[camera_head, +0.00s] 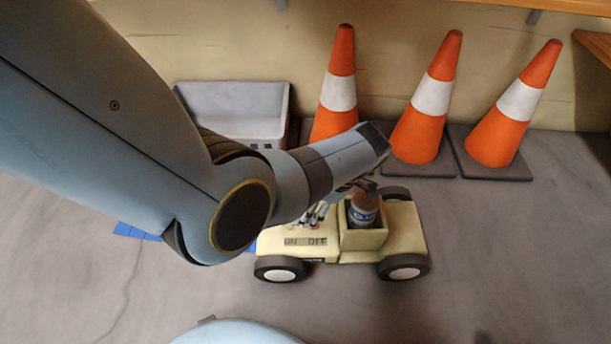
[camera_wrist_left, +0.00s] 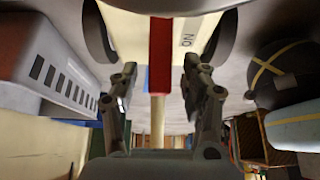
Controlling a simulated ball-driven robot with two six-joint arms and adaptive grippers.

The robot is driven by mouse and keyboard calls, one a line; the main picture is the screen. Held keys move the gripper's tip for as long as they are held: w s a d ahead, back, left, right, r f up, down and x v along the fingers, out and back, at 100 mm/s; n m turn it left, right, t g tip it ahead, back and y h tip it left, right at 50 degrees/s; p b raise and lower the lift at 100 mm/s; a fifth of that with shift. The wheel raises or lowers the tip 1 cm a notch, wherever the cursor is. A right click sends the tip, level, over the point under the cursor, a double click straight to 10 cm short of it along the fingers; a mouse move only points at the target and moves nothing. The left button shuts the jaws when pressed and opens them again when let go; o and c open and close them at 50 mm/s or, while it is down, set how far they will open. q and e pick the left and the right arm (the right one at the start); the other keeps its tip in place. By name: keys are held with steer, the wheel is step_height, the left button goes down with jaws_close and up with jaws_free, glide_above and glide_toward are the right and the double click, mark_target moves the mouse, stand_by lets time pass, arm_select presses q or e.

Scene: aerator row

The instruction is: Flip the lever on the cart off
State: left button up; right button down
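The cart (camera_head: 290,240) is a cream toy-like vehicle with dark wheels, standing on the grey floor in the head view. ON and OFF labels (camera_head: 305,241) are on its left front part. My left gripper (camera_head: 318,213) is over that part, just behind the labels, and hides the lever there. In the left wrist view my left gripper (camera_wrist_left: 159,78) has its two fingers apart. A red upright strip (camera_wrist_left: 160,55) shows between them, beside the ON label (camera_wrist_left: 187,40); I cannot tell whether it is the lever or whether a finger touches it. My right gripper is in neither view.
A brown and blue-labelled bottle (camera_head: 363,207) stands in the cart's box (camera_head: 362,238). Three orange and white cones (camera_head: 338,95) stand behind the cart. A grey bin (camera_head: 235,100) is at the back left, partly behind my arm. The floor at the front right is clear.

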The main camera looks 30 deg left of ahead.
arm_select(q)
steer(key=v, duration=0.7)
steer(key=shift+r, duration=0.2)
steer(key=shift+w+d, duration=0.1)
